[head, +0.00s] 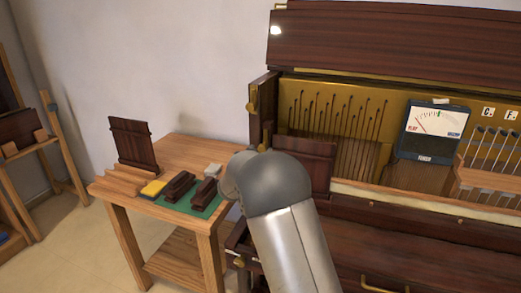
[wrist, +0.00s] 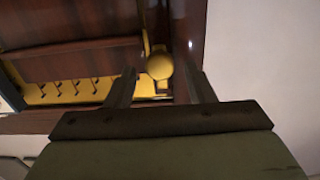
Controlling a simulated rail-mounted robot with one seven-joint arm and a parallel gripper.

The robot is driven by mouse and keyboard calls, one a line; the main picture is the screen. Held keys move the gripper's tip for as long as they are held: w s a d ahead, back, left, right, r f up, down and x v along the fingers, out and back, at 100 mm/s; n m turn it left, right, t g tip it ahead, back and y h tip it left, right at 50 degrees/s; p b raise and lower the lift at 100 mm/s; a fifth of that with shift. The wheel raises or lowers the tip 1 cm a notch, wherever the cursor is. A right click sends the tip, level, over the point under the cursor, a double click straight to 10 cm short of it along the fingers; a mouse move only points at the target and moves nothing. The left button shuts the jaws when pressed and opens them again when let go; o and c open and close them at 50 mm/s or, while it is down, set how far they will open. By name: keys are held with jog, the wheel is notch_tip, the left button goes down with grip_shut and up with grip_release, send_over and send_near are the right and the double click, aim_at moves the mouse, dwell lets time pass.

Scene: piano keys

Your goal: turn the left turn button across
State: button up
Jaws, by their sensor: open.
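In the wrist view, a round yellow brass turn button (wrist: 160,66) sits at the edge of the dark wood frame. My gripper (wrist: 162,78) is open, with one finger on each side of the button and a gap showing on both sides. I cannot tell how deep the fingers reach or whether they touch it. In the head view, a brass fitting (head: 253,97) shows on the left post of the piano; my grey arm hides my gripper there. A dark panel (head: 306,160) stands at the left of the piano opening.
A blue meter (head: 435,130) stands in the piano. The raised lid (head: 390,45) is above.

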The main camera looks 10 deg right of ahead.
jog(key=shift+x, duration=0.75)
jog(key=c, duration=0.9)
jog(key=shift+c, duration=0.2)
